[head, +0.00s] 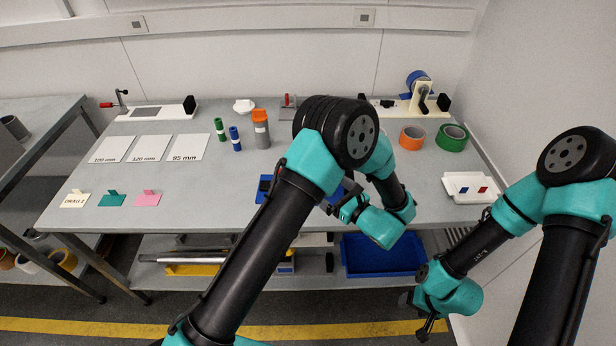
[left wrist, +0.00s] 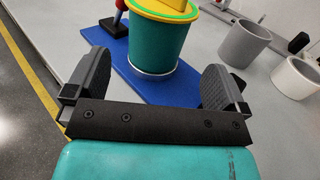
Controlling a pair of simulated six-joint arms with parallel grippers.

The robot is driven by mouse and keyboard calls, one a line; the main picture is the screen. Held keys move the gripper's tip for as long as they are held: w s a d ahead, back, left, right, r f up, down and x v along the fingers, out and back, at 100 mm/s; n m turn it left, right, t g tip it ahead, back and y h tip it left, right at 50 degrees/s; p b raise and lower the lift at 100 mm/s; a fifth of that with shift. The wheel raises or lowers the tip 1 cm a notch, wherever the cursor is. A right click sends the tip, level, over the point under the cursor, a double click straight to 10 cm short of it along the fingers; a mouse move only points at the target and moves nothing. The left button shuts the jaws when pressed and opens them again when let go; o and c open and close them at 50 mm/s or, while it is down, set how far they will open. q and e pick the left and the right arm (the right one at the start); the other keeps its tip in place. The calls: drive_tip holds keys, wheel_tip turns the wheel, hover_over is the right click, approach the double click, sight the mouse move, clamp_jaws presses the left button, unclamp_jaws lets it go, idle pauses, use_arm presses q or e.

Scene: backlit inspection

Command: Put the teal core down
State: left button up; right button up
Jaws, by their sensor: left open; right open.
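The teal core (left wrist: 158,42) stands upright over a blue board (left wrist: 130,76) in the left wrist view, with a shiny ring at its foot. It has a green rim and something yellow on top; the top is cut off by the frame. My left gripper (left wrist: 155,80) is open, its two fingers apart on the near side of the core, with nothing held. In the head view my left arm hides the core; part of the blue board (head: 264,188) shows beside the arm. My right gripper (head: 428,329) is open and empty, low beyond the table's front edge.
A grey core (left wrist: 243,43) and a white core (left wrist: 296,76) stand right of the board. Cards, including a teal one (head: 112,200), line the table's left front. Orange (head: 412,137) and green (head: 451,137) rolls and a white tray (head: 466,194) are at right. The left front is mostly clear.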

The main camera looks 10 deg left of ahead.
use_arm(q)
drive_tip(key=shift+x, duration=2)
drive_tip(key=x, duration=0.5)
drive_tip(key=shift+w+a, duration=0.2)
drive_tip(key=shift+a, duration=0.1)
drive_tip(key=c, duration=0.7)
drive_tip(key=shift+r, duration=5)
